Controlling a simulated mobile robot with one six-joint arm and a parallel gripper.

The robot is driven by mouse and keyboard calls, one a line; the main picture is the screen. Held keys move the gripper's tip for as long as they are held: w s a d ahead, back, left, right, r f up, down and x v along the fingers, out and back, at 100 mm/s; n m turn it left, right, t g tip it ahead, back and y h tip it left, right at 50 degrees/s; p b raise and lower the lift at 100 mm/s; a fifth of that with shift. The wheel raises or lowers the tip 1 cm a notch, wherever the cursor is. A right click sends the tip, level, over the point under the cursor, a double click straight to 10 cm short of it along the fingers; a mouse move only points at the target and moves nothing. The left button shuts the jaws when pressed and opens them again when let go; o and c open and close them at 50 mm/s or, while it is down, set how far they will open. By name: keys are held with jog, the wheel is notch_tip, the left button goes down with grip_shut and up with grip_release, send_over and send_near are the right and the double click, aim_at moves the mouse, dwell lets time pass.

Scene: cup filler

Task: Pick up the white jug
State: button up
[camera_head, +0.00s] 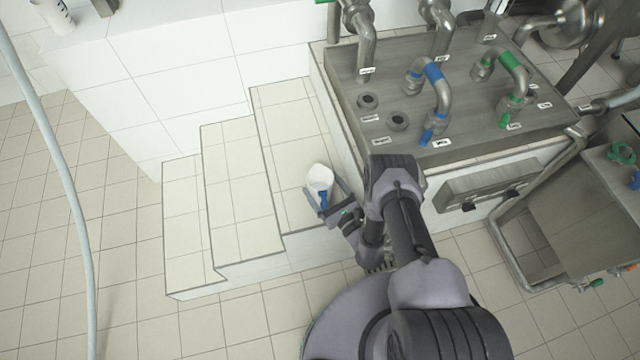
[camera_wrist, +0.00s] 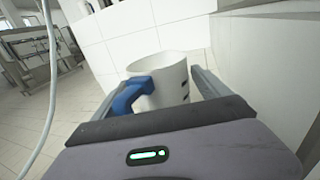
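The white jug (camera_head: 319,177) stands on the top tiled step beside the metal machine in the head view. Its blue handle (camera_head: 323,198) faces my gripper. In the wrist view the white jug (camera_wrist: 166,76) sits between the two fingers, with its blue handle (camera_wrist: 128,94) toward the left finger. My gripper (camera_head: 326,190) is open, with one finger on each side of the jug. In the wrist view the fingers of my gripper (camera_wrist: 160,82) look apart from the jug's wall. The jug's lower part is hidden by the gripper body there.
The tiled steps (camera_head: 235,190) descend to the left. The metal machine top (camera_head: 440,95) with blue and green pipes stands right of the jug. A white tiled wall (camera_head: 170,75) rises behind. A pale hose (camera_head: 70,185) hangs at the left. Another white container (camera_head: 52,15) stands at the upper left.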

jog(key=c, duration=1.2)
notch_tip(320, 180, up, 10)
jog(key=p, duration=0.5)
